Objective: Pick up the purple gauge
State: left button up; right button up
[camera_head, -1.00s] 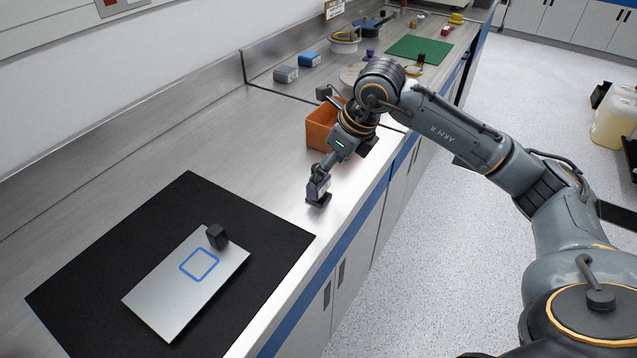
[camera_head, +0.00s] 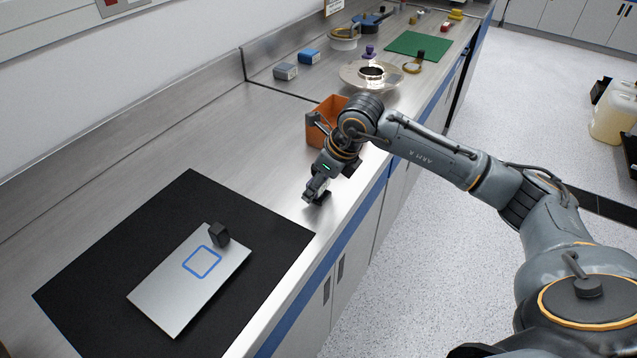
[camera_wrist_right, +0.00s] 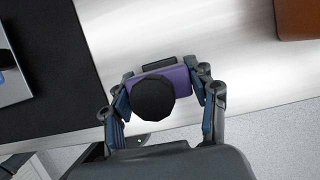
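The purple gauge (camera_wrist_right: 178,78) is between the fingers of my right gripper (camera_wrist_right: 160,90) in the right wrist view. Its round black knob (camera_wrist_right: 153,97) faces the camera. The fingers flank its purple body on both sides, very close; whether both pads press on it cannot be told. In the head view my right gripper (camera_head: 314,192) is low over the bare steel counter, between the black mat and the orange bin. It hides most of the gauge there; only a dark part (camera_head: 324,196) shows. My left gripper is not in view.
A black mat (camera_head: 90,255) bears a silver plate (camera_head: 165,305) with a blue square outline and a small black block (camera_head: 219,235). An orange bin (camera_head: 318,136) stands just behind the gripper. Grey (camera_head: 285,72) and blue (camera_head: 309,57) boxes stand farther back.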

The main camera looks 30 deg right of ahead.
jog(key=c, duration=0.6)
jog(key=shift+c, duration=0.2)
